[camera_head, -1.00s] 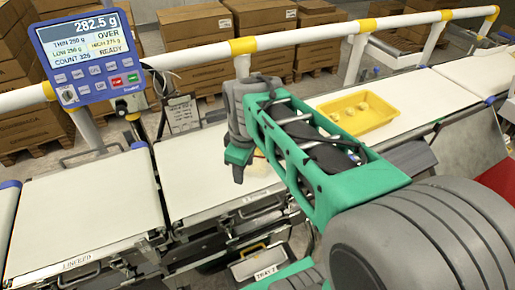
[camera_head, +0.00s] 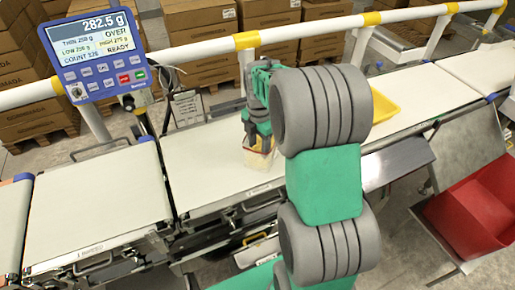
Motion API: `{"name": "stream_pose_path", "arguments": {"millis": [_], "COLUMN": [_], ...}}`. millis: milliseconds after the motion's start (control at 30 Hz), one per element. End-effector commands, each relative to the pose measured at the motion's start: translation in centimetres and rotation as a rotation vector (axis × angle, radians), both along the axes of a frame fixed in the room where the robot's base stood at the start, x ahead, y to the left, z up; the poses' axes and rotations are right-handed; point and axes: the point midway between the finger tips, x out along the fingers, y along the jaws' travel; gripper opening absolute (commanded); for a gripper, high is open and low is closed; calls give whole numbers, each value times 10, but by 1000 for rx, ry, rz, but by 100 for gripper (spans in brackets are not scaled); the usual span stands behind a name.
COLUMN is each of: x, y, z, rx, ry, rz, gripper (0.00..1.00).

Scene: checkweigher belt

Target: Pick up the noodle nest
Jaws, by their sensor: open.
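My gripper (camera_head: 259,140) is open and points down over the middle belt, just left of my arm's grey links. Right below its fingers stands a small pale, see-through pack (camera_head: 257,160) with yellowish contents and a reddish edge. Its details are too small to tell whether the noodle nest is in it, or whether the fingers touch it.
The checkweigher display (camera_head: 93,52) reads 282.5 g, OVER. A white guard rail (camera_head: 200,62) runs behind the belt (camera_head: 200,165). A red bin (camera_head: 475,205) stands at lower right. Boxes (camera_head: 200,40) are stacked behind. The left belt (camera_head: 95,205) is bare.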

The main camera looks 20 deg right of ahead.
Motion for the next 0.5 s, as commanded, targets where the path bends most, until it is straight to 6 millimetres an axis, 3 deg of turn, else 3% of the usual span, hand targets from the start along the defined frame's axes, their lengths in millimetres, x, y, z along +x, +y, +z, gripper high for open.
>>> {"name": "stream_pose_path", "arguments": {"millis": [200,500], "x": [0,0], "y": [0,0], "z": [-2,-1], "rx": [-1,-1], "ry": [-1,-1], "rz": [-1,-1], "gripper": [46,22]}}
